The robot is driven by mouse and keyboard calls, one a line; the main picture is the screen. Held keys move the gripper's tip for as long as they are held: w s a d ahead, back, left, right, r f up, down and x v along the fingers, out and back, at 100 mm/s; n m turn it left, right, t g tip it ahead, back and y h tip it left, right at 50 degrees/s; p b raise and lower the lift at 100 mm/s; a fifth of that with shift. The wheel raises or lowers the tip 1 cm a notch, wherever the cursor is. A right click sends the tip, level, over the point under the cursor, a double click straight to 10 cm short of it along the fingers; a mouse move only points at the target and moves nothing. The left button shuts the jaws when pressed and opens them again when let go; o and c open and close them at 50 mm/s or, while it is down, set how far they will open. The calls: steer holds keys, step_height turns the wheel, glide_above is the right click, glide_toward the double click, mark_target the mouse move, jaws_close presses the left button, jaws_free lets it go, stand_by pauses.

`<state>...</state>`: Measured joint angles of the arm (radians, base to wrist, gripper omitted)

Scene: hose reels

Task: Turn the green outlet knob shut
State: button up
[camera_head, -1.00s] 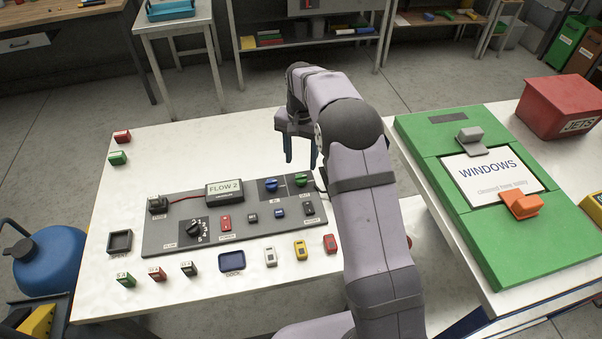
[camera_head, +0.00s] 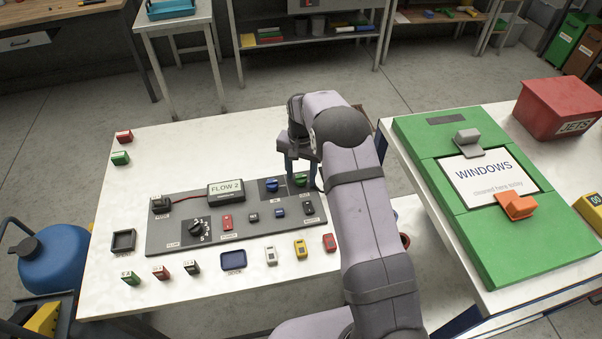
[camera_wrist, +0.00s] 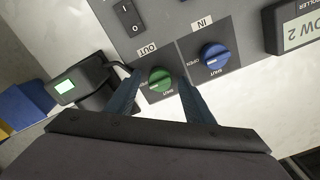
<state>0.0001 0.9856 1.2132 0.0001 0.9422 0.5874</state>
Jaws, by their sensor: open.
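The green outlet knob (camera_wrist: 161,80) sits on a dark plate marked OUT, with OPEN and SHUT printed around it. It also shows in the head view (camera_head: 300,180), partly behind my gripper. My gripper (camera_wrist: 158,86) is open, with one blue finger on each side of the green knob in the wrist view. I cannot tell whether the fingers touch it. In the head view my gripper (camera_head: 301,181) is low over the panel's far right corner. The blue knob (camera_wrist: 214,56) marked IN is beside it, close to one finger.
The grey control panel (camera_head: 175,238) carries a FLOW 2 display (camera_head: 226,190), a dial (camera_head: 197,228) and several small switches. A dark device with a small screen (camera_wrist: 82,84) stands close to the left finger in the wrist view. Small coloured blocks line the table's near side.

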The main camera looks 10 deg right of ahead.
steer(key=c, duration=1)
steer(key=shift+c, duration=0.2)
steer(key=shift+n, duration=0.4)
steer(key=n+b, duration=0.1)
steer(key=n, duration=0.2)
steer(key=shift+n, duration=0.4)
steer(key=n, duration=0.4)
steer(key=shift+b, duration=0.35)
steer(key=n, duration=0.9)
steer(key=shift+b, duration=0.3)
steer(key=shift+r+n, duration=0.1)
steer(key=shift+n, duration=0.2)
